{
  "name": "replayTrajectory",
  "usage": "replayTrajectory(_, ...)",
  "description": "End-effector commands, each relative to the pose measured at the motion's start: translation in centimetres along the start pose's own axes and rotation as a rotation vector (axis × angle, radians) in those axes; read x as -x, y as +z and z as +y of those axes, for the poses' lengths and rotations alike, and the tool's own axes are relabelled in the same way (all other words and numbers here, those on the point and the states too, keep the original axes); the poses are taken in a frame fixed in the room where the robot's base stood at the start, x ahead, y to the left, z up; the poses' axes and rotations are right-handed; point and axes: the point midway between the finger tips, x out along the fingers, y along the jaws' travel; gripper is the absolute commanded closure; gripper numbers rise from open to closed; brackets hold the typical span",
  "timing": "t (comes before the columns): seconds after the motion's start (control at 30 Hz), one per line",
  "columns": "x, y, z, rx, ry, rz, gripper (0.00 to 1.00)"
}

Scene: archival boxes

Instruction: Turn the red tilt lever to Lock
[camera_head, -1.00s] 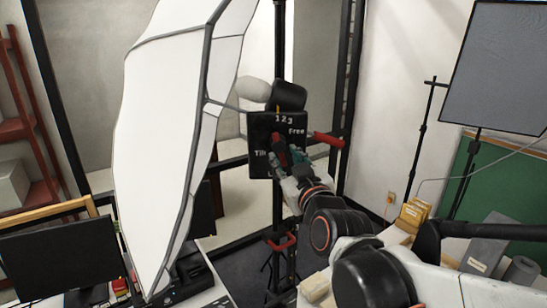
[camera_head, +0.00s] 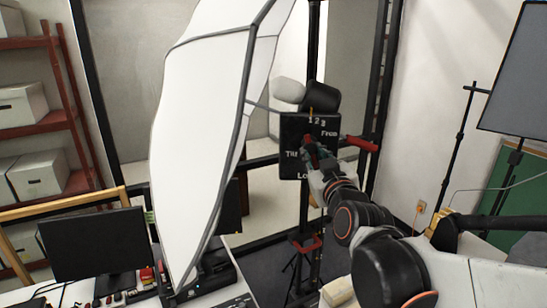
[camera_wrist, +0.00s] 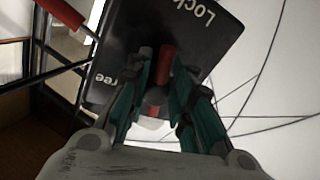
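The black panel (camera_head: 295,165) with "1 2 3", "Free", "Tilt" and a partly hidden "Lo…" label stands on a pole in the head view. The red tilt lever (camera_head: 308,142) is at its middle, largely hidden by my gripper (camera_head: 312,155). In the wrist view the panel (camera_wrist: 125,45) appears turned, with "Lock" at upper right and "Free" at left. The red lever (camera_wrist: 166,58) lies between the two teal-padded fingers of my gripper (camera_wrist: 163,78). I cannot tell whether both fingers press on it. The lever is not pointed at the "Lock" label.
A second red handle (camera_head: 362,144) sticks out right of the panel. A large white softbox (camera_head: 205,120) stands close on the left. A monitor (camera_head: 95,243) is at lower left, red shelves with boxes (camera_head: 22,105) behind. A grey light panel (camera_head: 518,80) stands at right.

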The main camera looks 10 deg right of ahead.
Motion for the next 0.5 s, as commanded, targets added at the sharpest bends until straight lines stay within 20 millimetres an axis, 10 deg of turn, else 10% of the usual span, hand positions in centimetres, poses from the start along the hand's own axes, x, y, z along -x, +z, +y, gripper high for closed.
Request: replayTrajectory(0.5,-0.11,0.10,-0.78,-0.282,0.014,0.055,1.00)
